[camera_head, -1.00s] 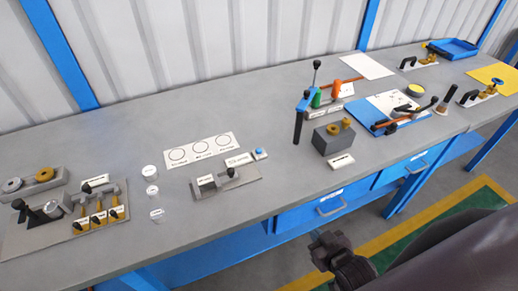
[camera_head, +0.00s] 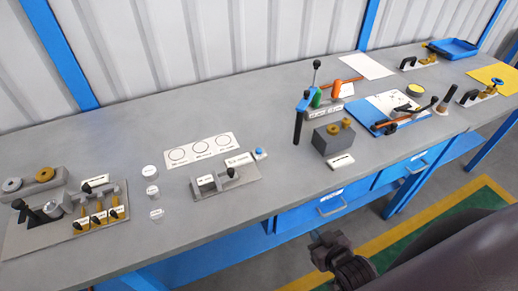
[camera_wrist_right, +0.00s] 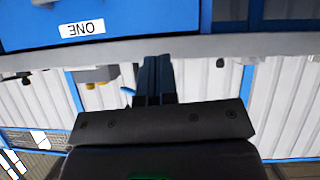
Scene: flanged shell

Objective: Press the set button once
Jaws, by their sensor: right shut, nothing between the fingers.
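A small blue button (camera_head: 259,152) sits on a small light base on the grey bench, at the right end of a white label strip (camera_head: 238,160). I take it for the set button; the label is too small to read. My right gripper (camera_head: 322,238) is shut and empty. It hangs in front of the bench's front edge, to the right of and nearer than the button, well apart from it. In the right wrist view its dark fingers (camera_wrist_right: 155,72) are together with nothing between them. My left gripper is not in view.
A grey block (camera_head: 333,138) and a blue-handled lever stand to the right. Blue drawers (camera_head: 330,205) line the bench front.

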